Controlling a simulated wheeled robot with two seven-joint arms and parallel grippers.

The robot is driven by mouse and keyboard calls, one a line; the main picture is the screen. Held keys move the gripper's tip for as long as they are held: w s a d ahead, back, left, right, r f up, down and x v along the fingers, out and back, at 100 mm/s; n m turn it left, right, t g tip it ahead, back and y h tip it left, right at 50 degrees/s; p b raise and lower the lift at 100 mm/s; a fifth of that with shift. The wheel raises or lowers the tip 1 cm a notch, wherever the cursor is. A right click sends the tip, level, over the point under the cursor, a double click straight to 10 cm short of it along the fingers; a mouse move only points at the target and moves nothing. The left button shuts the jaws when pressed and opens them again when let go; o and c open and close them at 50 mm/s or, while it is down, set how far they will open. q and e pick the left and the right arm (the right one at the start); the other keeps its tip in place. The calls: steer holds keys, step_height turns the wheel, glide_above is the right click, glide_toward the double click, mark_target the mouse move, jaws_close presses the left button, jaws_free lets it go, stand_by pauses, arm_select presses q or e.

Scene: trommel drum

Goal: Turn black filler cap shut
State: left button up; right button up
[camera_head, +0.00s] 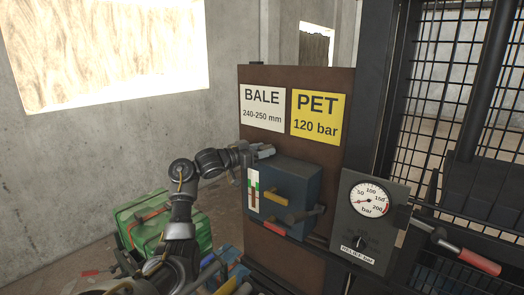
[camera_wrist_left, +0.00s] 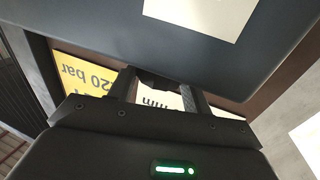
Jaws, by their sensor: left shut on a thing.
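In the head view the cap is hidden by the gripper. How far the cap is turned cannot be seen. My right gripper is not in view.
A green case (camera_head: 165,228) lies lower left.

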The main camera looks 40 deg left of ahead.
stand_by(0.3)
arm_select(q)
steer(key=o, duration=1)
steer(key=shift+w, duration=0.1)
steer(key=b+v, duration=0.5)
steer(key=v, duration=0.5)
steer(key=shift+s+a, duration=0.1)
steer(key=shift+s, duration=0.3)
steer(key=shift+f, duration=0.15)
